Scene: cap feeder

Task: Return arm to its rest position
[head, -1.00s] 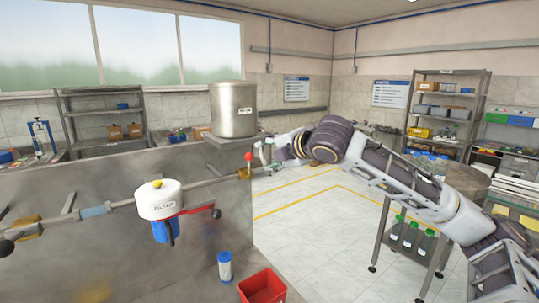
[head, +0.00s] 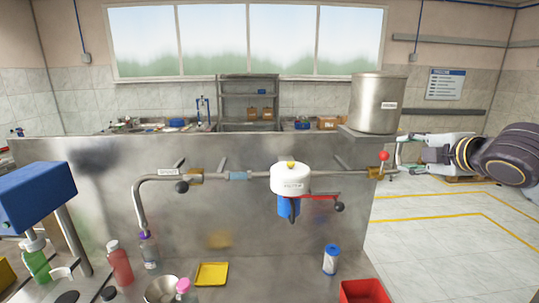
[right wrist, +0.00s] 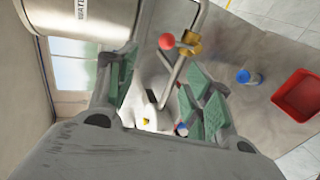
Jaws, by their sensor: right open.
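My right gripper (head: 402,157) is open, at the right end of the pipe beside the red-knobbed valve (head: 384,157). In the right wrist view my right gripper (right wrist: 160,98) shows two green-padded fingers apart with nothing held between them. The red knob (right wrist: 166,41) and its brass body (right wrist: 188,43) show just beyond the fingers there. Whether a finger touches the valve, I cannot tell. My right arm reaches in from the right edge. My left gripper is not in view.
A steel tank (head: 377,104) stands on a ledge above the valve. A white filter housing (head: 290,179) hangs on the pipe. Below are a red bin (head: 364,291), a blue-and-white cartridge (head: 331,260), a yellow tray (head: 211,274) and bottles. Open floor (head: 430,240) lies right of the panel.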

